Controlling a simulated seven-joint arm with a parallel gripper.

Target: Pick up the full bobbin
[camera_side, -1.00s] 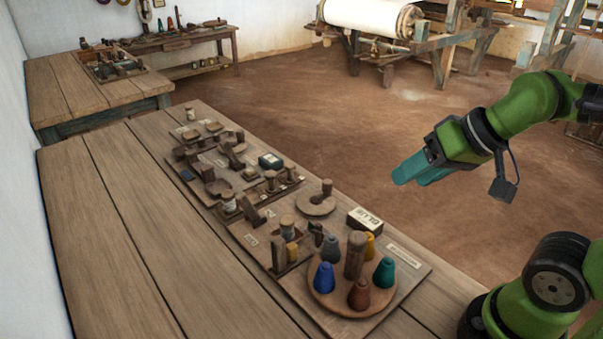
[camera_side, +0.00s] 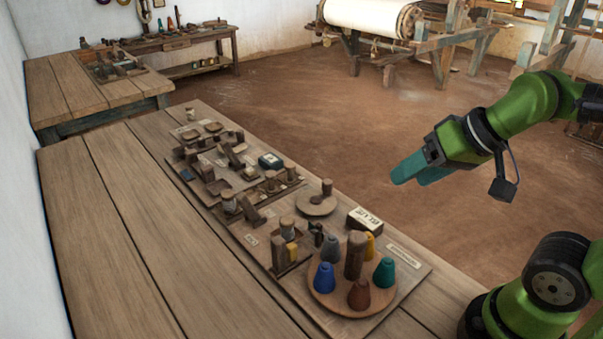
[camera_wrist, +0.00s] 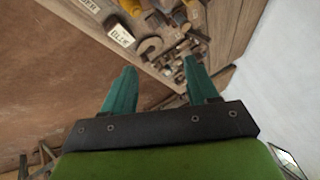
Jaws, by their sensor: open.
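Cones of wound thread stand around a central wooden post on a round wooden tray (camera_side: 335,303): a blue cone (camera_side: 324,277), a red-brown cone (camera_side: 359,294), a green cone (camera_side: 384,272), a grey cone (camera_side: 330,248) and a partly hidden yellow cone (camera_side: 369,245). A small yellow piece (camera_side: 292,252) stands in a wooden holder to their left. I cannot tell which piece is the full bobbin. My gripper (camera_side: 399,177) is open and empty, in the air to the right of and above the bench. In the wrist view its two teal fingers (camera_wrist: 160,67) are spread apart.
A white labelled box (camera_side: 365,221) stands behind the tray, also in the wrist view (camera_wrist: 120,34). Several small wooden tools and a dark box (camera_side: 270,161) crowd the boards further back. The bench's left planks (camera_side: 110,220) are bare. A loom (camera_side: 440,50) stands far behind.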

